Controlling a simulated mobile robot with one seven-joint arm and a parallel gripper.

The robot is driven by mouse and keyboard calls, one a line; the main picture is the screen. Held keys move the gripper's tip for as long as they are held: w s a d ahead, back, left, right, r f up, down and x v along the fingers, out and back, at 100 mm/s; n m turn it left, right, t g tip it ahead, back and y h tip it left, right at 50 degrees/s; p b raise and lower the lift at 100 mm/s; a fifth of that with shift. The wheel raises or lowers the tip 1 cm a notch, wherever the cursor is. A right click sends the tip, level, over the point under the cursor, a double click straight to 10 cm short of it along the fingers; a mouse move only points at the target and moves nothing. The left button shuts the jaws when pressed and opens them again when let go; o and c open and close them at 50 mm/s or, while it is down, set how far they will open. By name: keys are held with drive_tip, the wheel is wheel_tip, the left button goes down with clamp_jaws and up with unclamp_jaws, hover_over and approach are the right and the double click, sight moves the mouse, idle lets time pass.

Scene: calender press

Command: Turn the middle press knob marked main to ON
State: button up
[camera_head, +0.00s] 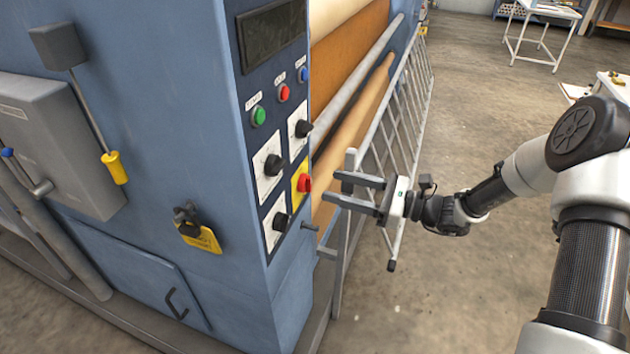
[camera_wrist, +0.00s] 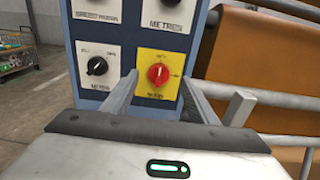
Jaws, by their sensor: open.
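The red knob (camera_head: 305,183) sits on a yellow plate (camera_head: 299,174) on the front panel of the blue press. In the wrist view the same red knob (camera_wrist: 158,74) is near the middle, on its yellow plate (camera_wrist: 160,91). The small lettering on the plate is too blurred to read surely, and I cannot tell the knob's setting. My gripper (camera_head: 333,187) is open and empty, pointing at the red knob from the right, with a gap between. In the wrist view its two fingers stand either side of the knob.
Black knobs (camera_head: 272,165), (camera_head: 280,221) and (camera_head: 303,128) on white plates surround the yellow plate. Green (camera_head: 258,116), red (camera_head: 283,92) and blue (camera_head: 303,75) buttons sit above. A metal guard rail (camera_head: 405,115) stands close behind my gripper.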

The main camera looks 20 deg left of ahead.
sight(311, 180)
drive_tip(key=a, duration=0.6)
drive_tip(key=shift+w+a, duration=0.25)
drive_tip(key=shift+a, duration=0.05)
drive_tip(key=c, duration=1)
